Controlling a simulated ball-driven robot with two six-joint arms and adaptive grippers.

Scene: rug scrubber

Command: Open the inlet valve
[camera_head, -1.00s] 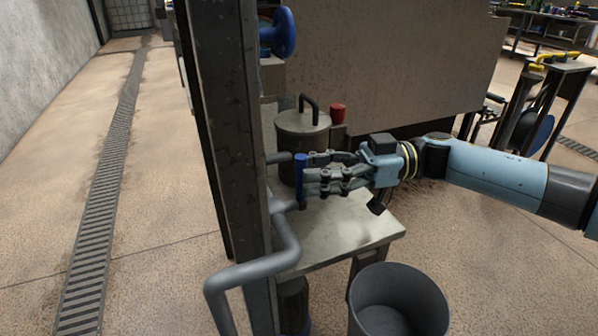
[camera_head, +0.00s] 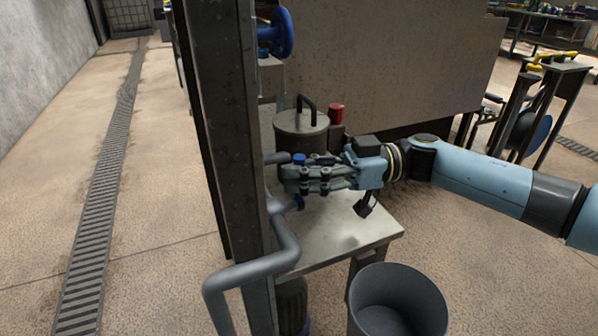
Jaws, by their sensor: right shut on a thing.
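The inlet valve has a blue lever handle (camera_head: 299,159) on the grey pipe beside the dark upright post. Its top and a small lower end show above and below my fingers; the middle is hidden. My right gripper (camera_head: 291,180) comes in from the right and is shut around the lever. My left gripper is not in view.
A dark metal post (camera_head: 222,120) stands just left of the valve, with a bent grey pipe (camera_head: 255,270) in front. A lidded metal pot (camera_head: 301,130) stands on a small table (camera_head: 345,240) behind my gripper. A grey bucket (camera_head: 398,300) stands in front. A blue handwheel (camera_head: 281,32) is higher up.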

